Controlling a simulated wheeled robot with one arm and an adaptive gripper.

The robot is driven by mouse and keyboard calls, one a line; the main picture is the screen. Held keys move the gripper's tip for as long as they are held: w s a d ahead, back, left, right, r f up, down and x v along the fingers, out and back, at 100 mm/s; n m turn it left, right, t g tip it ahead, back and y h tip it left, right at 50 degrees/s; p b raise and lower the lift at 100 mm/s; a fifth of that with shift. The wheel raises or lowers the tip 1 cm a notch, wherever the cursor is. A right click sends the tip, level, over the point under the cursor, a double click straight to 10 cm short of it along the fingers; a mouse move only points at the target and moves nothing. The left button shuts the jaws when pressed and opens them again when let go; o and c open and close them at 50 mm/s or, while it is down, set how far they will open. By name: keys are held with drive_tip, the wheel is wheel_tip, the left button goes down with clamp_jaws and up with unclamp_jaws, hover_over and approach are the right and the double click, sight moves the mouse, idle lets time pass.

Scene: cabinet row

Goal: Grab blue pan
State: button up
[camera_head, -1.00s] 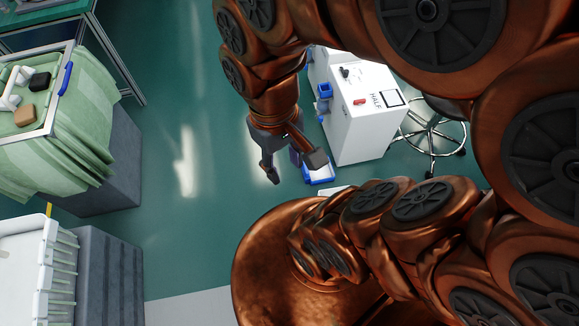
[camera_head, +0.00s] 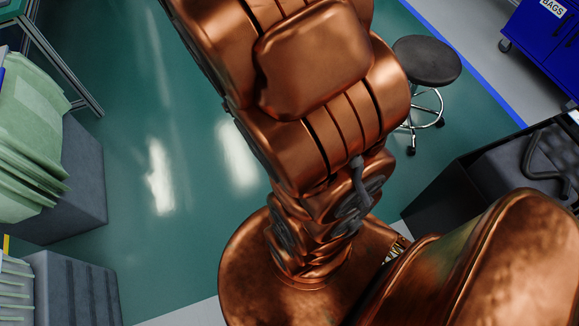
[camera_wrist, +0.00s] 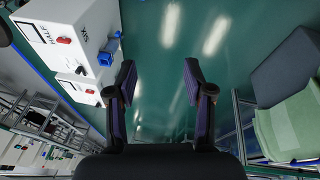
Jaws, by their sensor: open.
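My gripper (camera_wrist: 159,78) shows in the wrist view with its two dark fingers wide apart. Nothing is between them, only green floor far beyond. In the head view my copper arm fills the middle and the gripper cannot be seen. No blue pan can be made out for certain in either current view. A blue part (camera_wrist: 105,58) sits against the white machine at the upper left of the wrist view, beyond and left of my gripper; I cannot tell whether it is a pan.
The white machine (camera_wrist: 72,28) stands left of the gripper. A round stool (camera_head: 427,60) and a black bin (camera_head: 480,185) are at the right of the head view. Green cloth (camera_head: 28,140) and grey boxes (camera_head: 75,190) line the left. The green floor between is open.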

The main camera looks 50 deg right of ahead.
drive_tip(key=w+d+f+t+h+b, duration=0.1)
drive_tip(key=w+d+f+b, duration=0.1)
drive_tip(key=d+f+b, duration=0.6)
drive_tip(key=w+d+f+m+t+h+b, duration=0.15)
drive_tip(key=d+f, duration=0.35)
drive_tip(key=f, duration=0.6)
drive_tip(key=w+d+f+n+t+h+b, duration=0.1)
drive_tip(key=w+d+f+b, duration=0.25)
drive_tip(key=d+f, duration=0.45)
drive_tip(key=s+f+m+t+b, duration=0.1)
drive_tip(key=s+f+t+b, duration=0.15)
drive_tip(key=f+b, duration=0.95)
drive_tip(key=s+f+m+t+b, duration=0.1)
drive_tip(key=f+t+b, duration=0.35)
drive_tip(key=f, duration=1.55)
drive_tip(key=shift+n+g, duration=0.25)
drive_tip(key=shift+g, duration=0.1)
drive_tip(key=shift+w+d+f+b, duration=0.5)
drive_tip(key=shift+w+f+b, duration=0.5)
drive_tip(key=shift+f, duration=0.65)
drive_tip(key=shift+w+d+f+b, duration=0.5)
drive_tip(key=shift+w+f+b, duration=0.55)
drive_tip(key=shift+f, duration=0.65)
drive_tip(key=shift+w+d+f+b, duration=0.5)
drive_tip(key=shift+w+f+b, duration=0.3)
drive_tip(key=shift+f+b, duration=0.6)
drive_tip(key=shift+f+p, duration=0.25)
drive_tip(key=shift+p, duration=0.05)
drive_tip(key=shift+c, duration=0.4)
clamp_jaws()
